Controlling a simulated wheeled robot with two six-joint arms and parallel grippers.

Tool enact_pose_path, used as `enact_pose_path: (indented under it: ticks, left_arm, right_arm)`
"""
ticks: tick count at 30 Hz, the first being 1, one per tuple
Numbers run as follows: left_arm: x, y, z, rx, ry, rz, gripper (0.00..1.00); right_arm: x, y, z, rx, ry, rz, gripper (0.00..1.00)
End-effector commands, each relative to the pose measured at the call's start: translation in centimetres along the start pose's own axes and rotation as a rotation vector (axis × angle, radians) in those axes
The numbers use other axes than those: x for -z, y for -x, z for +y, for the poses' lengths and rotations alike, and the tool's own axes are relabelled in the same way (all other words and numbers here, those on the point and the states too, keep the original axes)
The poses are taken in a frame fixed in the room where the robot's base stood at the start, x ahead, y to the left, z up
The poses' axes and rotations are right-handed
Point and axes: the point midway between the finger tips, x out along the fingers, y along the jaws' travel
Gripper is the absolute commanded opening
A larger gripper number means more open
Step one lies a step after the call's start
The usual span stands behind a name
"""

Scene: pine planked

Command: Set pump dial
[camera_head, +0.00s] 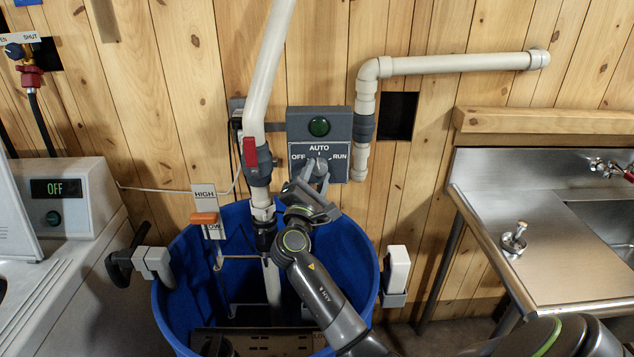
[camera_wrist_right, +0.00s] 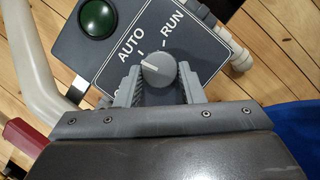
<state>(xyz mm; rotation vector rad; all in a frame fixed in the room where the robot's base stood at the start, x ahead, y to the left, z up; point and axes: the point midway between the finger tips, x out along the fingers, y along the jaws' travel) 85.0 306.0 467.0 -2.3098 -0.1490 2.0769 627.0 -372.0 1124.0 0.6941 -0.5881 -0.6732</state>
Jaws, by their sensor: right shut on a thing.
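The pump dial (camera_head: 319,164) is a grey knob on a grey control box (camera_head: 296,128) on the plank wall. OFF is at its left, AUTO above and RUN at its right. My right gripper (camera_head: 309,184) reaches up to it from below. In the right wrist view the two fingers are closed on either side of the dial (camera_wrist_right: 157,71). Its white pointer line appears to point between OFF and AUTO. The OFF label is mostly hidden by a finger there. A dark green lamp (camera_head: 319,126) sits above the dial. My left gripper is not in view.
A blue barrel (camera_head: 351,262) stands below, with a pipe and red valve handle (camera_head: 249,153) left of the box. An orange level marker (camera_head: 204,218) sits beside the HIGH sign. A steel sink counter (camera_head: 545,255) is at right, a white machine (camera_head: 60,190) at left.

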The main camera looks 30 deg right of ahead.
Motion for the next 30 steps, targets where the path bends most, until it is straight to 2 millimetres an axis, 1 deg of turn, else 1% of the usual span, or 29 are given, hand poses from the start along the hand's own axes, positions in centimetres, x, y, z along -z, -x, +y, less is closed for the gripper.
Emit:
enact_pose_path:
  ticks: [1, 6, 12, 29, 30]
  left_arm:
    - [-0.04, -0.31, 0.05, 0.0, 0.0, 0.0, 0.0]
    - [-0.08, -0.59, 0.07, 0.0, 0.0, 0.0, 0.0]
    - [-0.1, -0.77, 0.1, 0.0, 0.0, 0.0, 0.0]
    - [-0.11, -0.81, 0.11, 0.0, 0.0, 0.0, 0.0]
    - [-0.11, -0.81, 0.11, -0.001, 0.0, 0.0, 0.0]
  right_arm:
    - [0.14, 0.07, -0.08, 0.014, -0.032, 0.001, 0.12]
    - [0.1, 0.04, 0.05, 0.051, -0.119, 0.001, 0.12]
    - [0.05, 0.02, 0.13, 0.077, -0.181, 0.001, 0.12]
    - [0.02, 0.01, 0.16, 0.089, -0.208, 0.001, 0.12]
    - [0.02, 0.01, 0.16, 0.089, -0.208, 0.001, 0.38]
